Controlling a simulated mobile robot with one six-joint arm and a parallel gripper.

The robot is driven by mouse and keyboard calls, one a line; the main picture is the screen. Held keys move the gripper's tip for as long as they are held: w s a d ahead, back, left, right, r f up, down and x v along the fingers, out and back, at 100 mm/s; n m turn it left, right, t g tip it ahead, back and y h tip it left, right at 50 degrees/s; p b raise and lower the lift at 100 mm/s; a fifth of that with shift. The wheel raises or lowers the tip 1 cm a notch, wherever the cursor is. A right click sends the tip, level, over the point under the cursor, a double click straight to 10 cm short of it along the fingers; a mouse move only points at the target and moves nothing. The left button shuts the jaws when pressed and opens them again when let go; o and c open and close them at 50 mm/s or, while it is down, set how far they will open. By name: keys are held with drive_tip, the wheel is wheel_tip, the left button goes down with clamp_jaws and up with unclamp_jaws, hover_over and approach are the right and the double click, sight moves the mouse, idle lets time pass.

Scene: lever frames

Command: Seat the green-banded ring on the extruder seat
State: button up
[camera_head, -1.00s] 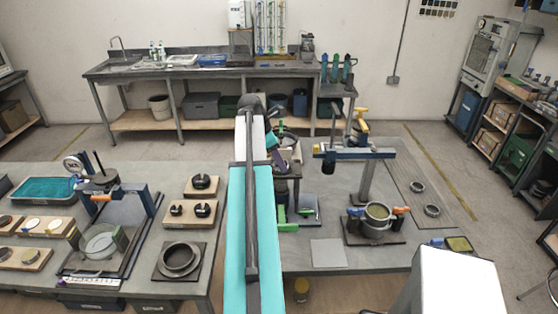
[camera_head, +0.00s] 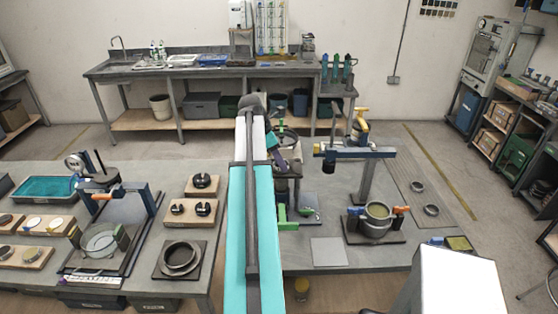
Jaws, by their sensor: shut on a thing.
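My gripper (camera_head: 280,150) is largely hidden behind my own arm, over the near end of the extruder stand. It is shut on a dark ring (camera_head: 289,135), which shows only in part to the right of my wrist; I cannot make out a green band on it. The extruder stand (camera_head: 286,169), with a green handle (camera_head: 283,214), rises from the table just below the ring. Its seat is mostly hidden by my gripper and arm. I cannot tell whether the ring touches the seat or is above it.
A blue-beamed post (camera_head: 368,178) and a pot with orange and blue clamps (camera_head: 377,219) stand to the right. Two loose rings (camera_head: 432,210) lie at the far right. The left table holds a press (camera_head: 103,190) and a stepped dark ring (camera_head: 179,258). A flat grey plate (camera_head: 328,252) lies in front.

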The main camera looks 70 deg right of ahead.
drive_tip(key=shift+s+a+f, duration=0.1)
drive_tip(key=shift+a+f, duration=0.15)
drive_tip(key=shift+f, duration=0.4)
drive_tip(key=o, duration=1.2)
drive_tip(key=shift+r, duration=0.1)
drive_tip(key=shift+w+r+b, duration=0.25)
drive_tip(key=shift+r+b, duration=0.15)
drive_tip(key=shift+d+b+v, duration=0.2)
drive_tip(key=shift+b+v, duration=0.7)
drive_tip(key=shift+v, duration=2.55)
drive_tip(key=shift+d+b+v, duration=0.15)
drive_tip(key=shift+b+v, duration=0.75)
drive_tip(key=shift+v, duration=2.55)
drive_tip(key=shift+s+r, duration=0.1)
drive_tip(key=shift+s, duration=0.2)
